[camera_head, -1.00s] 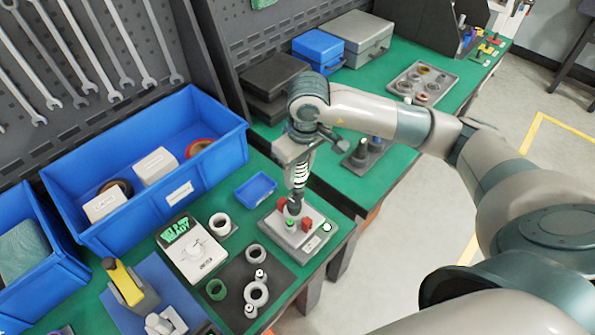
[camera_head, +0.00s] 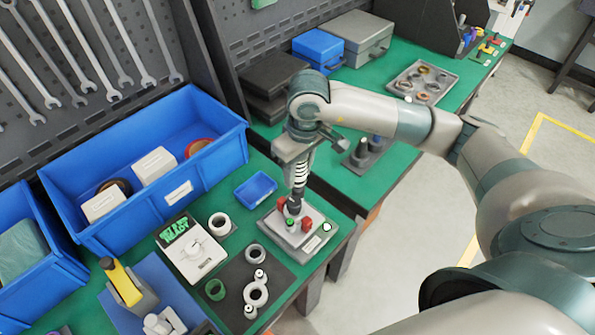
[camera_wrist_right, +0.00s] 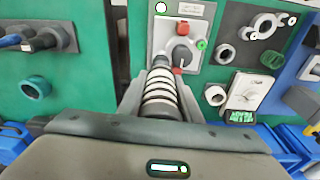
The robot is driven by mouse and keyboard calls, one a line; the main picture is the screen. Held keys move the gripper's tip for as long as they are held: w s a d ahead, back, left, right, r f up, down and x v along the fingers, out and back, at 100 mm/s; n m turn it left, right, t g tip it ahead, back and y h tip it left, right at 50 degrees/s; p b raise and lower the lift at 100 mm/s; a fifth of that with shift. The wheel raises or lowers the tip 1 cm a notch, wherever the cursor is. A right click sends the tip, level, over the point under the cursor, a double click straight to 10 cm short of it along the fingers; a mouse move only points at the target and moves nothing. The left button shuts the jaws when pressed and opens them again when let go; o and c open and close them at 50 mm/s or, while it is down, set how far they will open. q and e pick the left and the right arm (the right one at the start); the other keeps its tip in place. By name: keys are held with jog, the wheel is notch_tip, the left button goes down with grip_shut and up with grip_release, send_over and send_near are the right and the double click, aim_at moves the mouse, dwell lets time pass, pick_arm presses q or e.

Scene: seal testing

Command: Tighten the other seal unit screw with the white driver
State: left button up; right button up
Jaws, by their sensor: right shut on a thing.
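My right gripper (camera_head: 299,158) is shut on the white driver (camera_head: 300,175), a striped white and black tool held upright over the seal unit. It also shows in the right wrist view (camera_wrist_right: 162,90) between my fingers. The seal unit (camera_head: 314,243) is a light grey block with red parts and a green button on the green bench. The driver's dark tip meets the upper part of the unit near a red part; whether it sits in a screw I cannot tell. The screws themselves are hidden or too small to see. My left gripper is out of view.
A small blue tray (camera_head: 256,187) lies just behind the seal unit. A white meter (camera_head: 191,250) and a dark mat (camera_head: 240,283) with several rings lie to the left. A large blue bin (camera_head: 215,168) stands behind. A grey holder (camera_head: 368,158) with dark tools is at right.

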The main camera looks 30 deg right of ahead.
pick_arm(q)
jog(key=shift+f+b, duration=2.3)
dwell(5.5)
